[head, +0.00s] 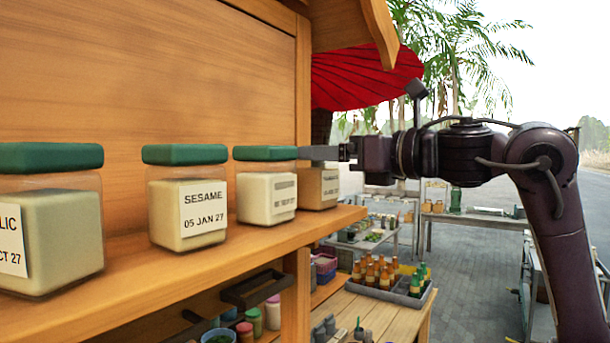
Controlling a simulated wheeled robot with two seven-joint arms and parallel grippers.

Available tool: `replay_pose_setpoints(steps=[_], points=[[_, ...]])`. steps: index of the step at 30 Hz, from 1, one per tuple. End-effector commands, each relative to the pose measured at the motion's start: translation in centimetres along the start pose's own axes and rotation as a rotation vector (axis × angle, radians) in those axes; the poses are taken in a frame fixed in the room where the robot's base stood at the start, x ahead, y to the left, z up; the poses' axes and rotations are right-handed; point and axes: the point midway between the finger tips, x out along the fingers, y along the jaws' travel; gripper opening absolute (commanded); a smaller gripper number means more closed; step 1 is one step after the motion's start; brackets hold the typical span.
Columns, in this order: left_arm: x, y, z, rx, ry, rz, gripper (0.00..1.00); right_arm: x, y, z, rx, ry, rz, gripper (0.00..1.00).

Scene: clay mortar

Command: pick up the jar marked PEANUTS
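Several square clear jars stand in a row on the wooden shelf. The fourth jar (318,188), at the shelf's right end, has brownish contents and a label too small to read; its lid is not clearly visible. The third jar (270,197) has a green lid, pale contents and an unreadable label. The second jar (188,213) reads SESAME 05 JAN 27. The leftmost jar (50,225) is cut by the frame edge and its label ends in LIC. No label legibly reads PEANUTS. My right gripper (318,153) points left at the fourth jar's top; its finger gap is hidden. My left gripper is out of view.
The shelf (150,270) has a wooden back panel and a post (303,90) behind the jars. Below are a tray of bottles (385,283) and small containers. A red umbrella (365,75) hangs behind. Paved ground lies open at the right.

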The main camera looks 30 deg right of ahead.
Motion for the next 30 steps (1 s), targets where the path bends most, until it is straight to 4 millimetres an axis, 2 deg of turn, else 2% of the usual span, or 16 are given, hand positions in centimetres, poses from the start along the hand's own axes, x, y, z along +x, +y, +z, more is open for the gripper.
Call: replay_pose_setpoints(steps=[3, 8, 13, 18, 21, 30], points=[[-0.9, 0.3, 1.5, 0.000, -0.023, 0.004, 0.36, 1.4, 0.0, 0.1, 0.002, 0.004, 0.001, 0.84], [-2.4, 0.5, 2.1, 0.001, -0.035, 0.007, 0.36, 3.9, 0.2, -0.1, 0.003, 0.006, 0.003, 0.84], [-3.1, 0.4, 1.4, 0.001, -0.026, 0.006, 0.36, 5.7, 0.2, -0.2, 0.002, 0.002, 0.001, 0.84], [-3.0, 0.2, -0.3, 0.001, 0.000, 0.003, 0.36, 6.0, 0.2, -0.4, 0.001, 0.000, -0.001, 0.84], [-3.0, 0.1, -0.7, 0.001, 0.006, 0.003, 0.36, 6.0, 0.2, -0.4, 0.001, 0.000, 0.000, 0.82], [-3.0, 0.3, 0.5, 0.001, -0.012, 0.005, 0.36, 5.9, 0.2, -0.4, 0.001, 0.001, 0.000, 0.43]])
